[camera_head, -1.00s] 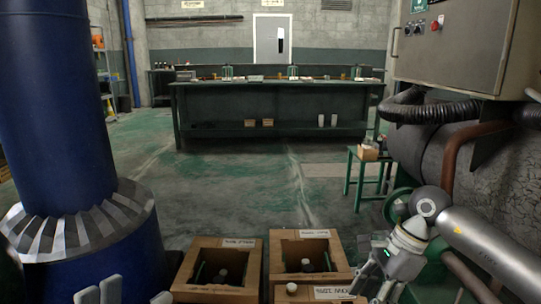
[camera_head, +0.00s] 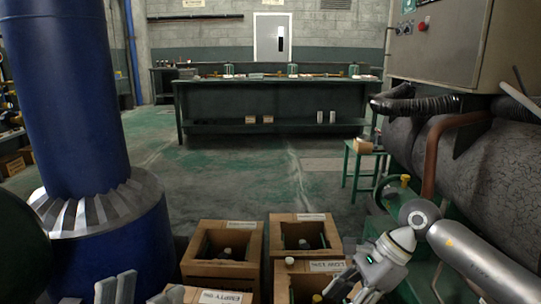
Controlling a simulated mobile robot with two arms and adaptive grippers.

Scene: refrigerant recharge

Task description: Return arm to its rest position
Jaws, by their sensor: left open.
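My left gripper (camera_head: 117,293) shows only by its pale grey fingers at the bottom left edge. They stand apart with nothing seen between them, and the rest is cut off. My right arm comes in from the right, silver with a white joint. Its gripper (camera_head: 347,284) points down and left over the right edge of the front cardboard box (camera_head: 282,288). Its fingertips are small and partly cut off, so its opening is unclear. A yellow-capped item (camera_head: 317,298) is close to these fingers; contact cannot be told.
Labelled cardboard boxes stand ahead, including a left box (camera_head: 190,268) and a rear right box (camera_head: 335,250). A blue column (camera_head: 70,100) blocks the left. A dark tank (camera_head: 480,165) and grey cabinet (camera_head: 455,45) crowd the right. The floor beyond the boxes is clear to the workbench (camera_head: 270,105).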

